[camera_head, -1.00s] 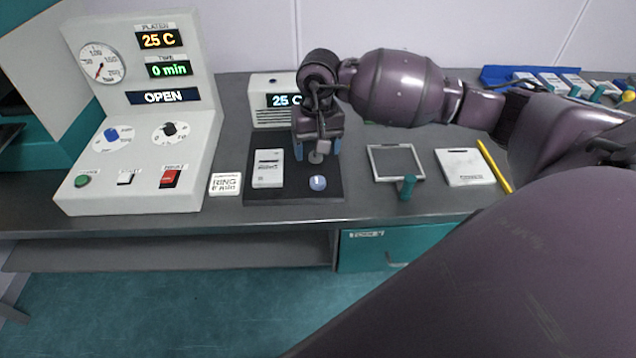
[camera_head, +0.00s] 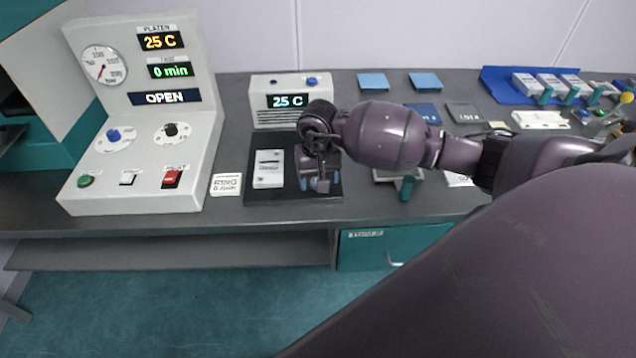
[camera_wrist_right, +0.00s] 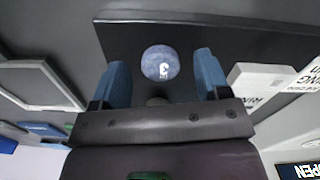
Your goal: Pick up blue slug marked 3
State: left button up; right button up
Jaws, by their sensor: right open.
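The blue slug (camera_wrist_right: 160,63) is a round disc with a white mark that looks like a 3. It lies on the dark mat (camera_wrist_right: 115,42), which also shows in the head view (camera_head: 262,194). My right gripper (camera_wrist_right: 160,72) is open, with one blue finger on each side of the slug and gaps on both sides. In the head view my right gripper (camera_head: 320,184) is low over the right part of the mat and hides the slug. A small grey round thing (camera_wrist_right: 157,101) shows partly at the gripper's base. My left gripper is not in view.
A white block (camera_head: 268,168) lies on the mat, left of the gripper. A white ring card (camera_head: 226,184) and the press panel (camera_head: 140,120) are further left. A small display box (camera_head: 290,102) stands behind. A grey frame (camera_head: 384,175) is to the right, partly under my arm.

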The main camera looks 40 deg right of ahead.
jog(key=shift+f, duration=0.3)
jog(key=c, duration=1)
